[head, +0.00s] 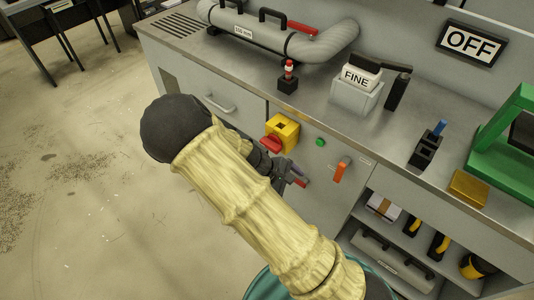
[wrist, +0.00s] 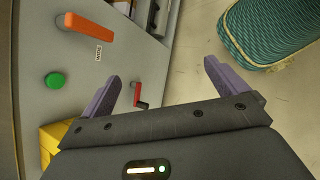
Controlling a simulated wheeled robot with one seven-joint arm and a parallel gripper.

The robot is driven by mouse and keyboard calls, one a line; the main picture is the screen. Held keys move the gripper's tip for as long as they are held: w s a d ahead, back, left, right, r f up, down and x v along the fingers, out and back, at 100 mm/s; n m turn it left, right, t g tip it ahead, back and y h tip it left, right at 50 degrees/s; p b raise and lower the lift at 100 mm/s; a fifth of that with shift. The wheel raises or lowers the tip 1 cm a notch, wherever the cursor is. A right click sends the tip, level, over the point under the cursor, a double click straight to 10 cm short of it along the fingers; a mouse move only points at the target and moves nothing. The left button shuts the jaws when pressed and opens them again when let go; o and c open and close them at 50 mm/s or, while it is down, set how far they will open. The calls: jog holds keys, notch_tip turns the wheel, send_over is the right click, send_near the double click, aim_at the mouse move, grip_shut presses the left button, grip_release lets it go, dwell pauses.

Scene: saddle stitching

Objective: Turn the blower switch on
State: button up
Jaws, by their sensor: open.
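No control in view carries a readable blower label. The cabinet front has an orange lever (head: 341,170) with a small label beside it, a green button (head: 320,142), and a yellow box (head: 284,128) with a red part. In the wrist view, the orange lever (wrist: 90,28) and green button (wrist: 55,80) are left of my gripper. A small red lever (wrist: 135,90) with a dark end shows beside the left finger; I cannot tell if they touch. My gripper (wrist: 163,72) is open, purple fingers spread, with nothing held. In the head view, my gripper (head: 292,174) is close to the cabinet front, partly hidden by my arm.
A sign reading OFF (head: 470,40) is on the wall panel. The counter (head: 235,62) carries a grey duct (head: 270,35), a FINE block (head: 356,92) and a green frame (head: 490,135). Open shelves below hold tools.

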jog(key=w+a+f+n+t+h+b, duration=0.4)
jog(key=w+a+f+n+t+h, duration=0.15)
jog(key=a+n, duration=0.2)
jog(key=w+a+r+n+t+b, duration=0.1)
jog(key=a+n+t+b, duration=0.1)
jog(key=a+n+t, duration=0.5)
jog(key=a+t, duration=0.1)
jog(key=a, duration=0.2)
jog(key=shift+w+a+r+y+b, duration=0.25)
jog(key=shift+a+r+y+b, duration=0.05)
jog(key=shift+a+y+b, duration=0.1)
jog(key=shift+d, duration=0.1)
